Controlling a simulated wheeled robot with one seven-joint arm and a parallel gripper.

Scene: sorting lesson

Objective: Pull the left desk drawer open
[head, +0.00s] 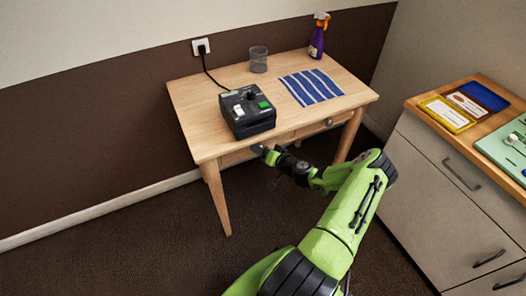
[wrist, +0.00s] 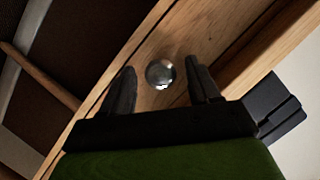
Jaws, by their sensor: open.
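The wooden desk (head: 186,100) stands against the wall, with two drawer fronts along its front edge. The left drawer front (head: 236,157) is partly hidden behind my gripper (head: 264,152) in the head view. It looks closed. In the wrist view, a round shiny knob (wrist: 160,74) sits on the wooden drawer front. My gripper (wrist: 160,68) is open, with one dark finger on each side of the knob. Gaps show between the knob and both fingers, so I see no grip on it. The knob of the left drawer is hidden in the head view.
The right drawer knob (head: 329,122) shows further along the front. A black control box (head: 247,111), a cup (head: 258,60), a striped cloth (head: 311,87) and a purple spray bottle (head: 317,38) stand on the desk. A cabinet (head: 440,180) stands at the right. The floor left is clear.

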